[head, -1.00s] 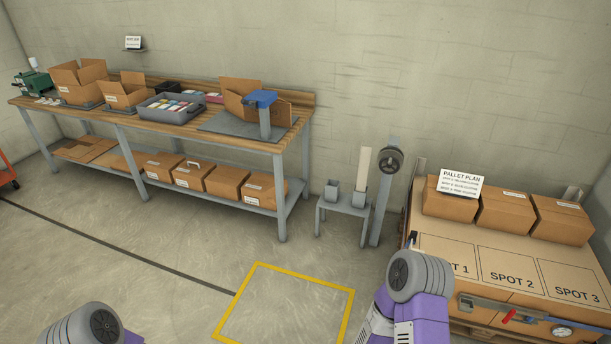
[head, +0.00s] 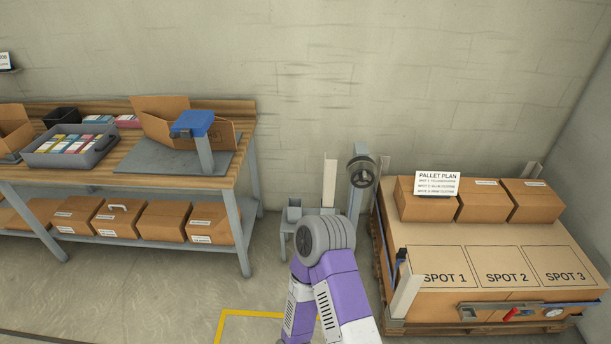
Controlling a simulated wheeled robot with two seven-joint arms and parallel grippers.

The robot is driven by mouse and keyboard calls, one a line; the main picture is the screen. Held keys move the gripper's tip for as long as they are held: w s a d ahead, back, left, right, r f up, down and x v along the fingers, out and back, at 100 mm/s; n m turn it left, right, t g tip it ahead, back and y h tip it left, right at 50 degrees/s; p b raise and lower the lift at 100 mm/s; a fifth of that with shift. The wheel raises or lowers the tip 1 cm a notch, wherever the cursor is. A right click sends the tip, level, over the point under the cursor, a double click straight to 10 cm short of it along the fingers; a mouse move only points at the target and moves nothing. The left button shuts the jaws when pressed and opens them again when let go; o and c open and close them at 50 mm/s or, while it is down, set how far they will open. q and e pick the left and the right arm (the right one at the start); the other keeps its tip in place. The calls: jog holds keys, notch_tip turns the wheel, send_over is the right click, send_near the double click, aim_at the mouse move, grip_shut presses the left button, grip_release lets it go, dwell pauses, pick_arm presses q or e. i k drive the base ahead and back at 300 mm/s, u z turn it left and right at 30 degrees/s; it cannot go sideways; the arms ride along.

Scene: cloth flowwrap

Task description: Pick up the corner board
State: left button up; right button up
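A tall, narrow cream corner board (head: 330,183) stands upright in a grey holder on a small stand (head: 287,226) by the wall. A similar pale board (head: 405,297) stands at the front left corner of the pallet load, tilted in the picture. My purple and grey right arm reaches up in the middle of the head view and covers part of the stand. Neither gripper shows, so I see no contact with any board.
A grey post with a dark reel (head: 361,172) stands right of the board. The loaded pallet (head: 390,232) is at the right, with boxes on top. The workbench (head: 245,112) is at the left. Yellow-marked floor (head: 250,313) is clear in front.

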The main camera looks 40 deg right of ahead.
aim_at(330, 167)
jog(key=i, duration=1.75)
jog(key=z, duration=2.45)
jog(key=i, duration=0.65)
jog(key=u, duration=0.05)
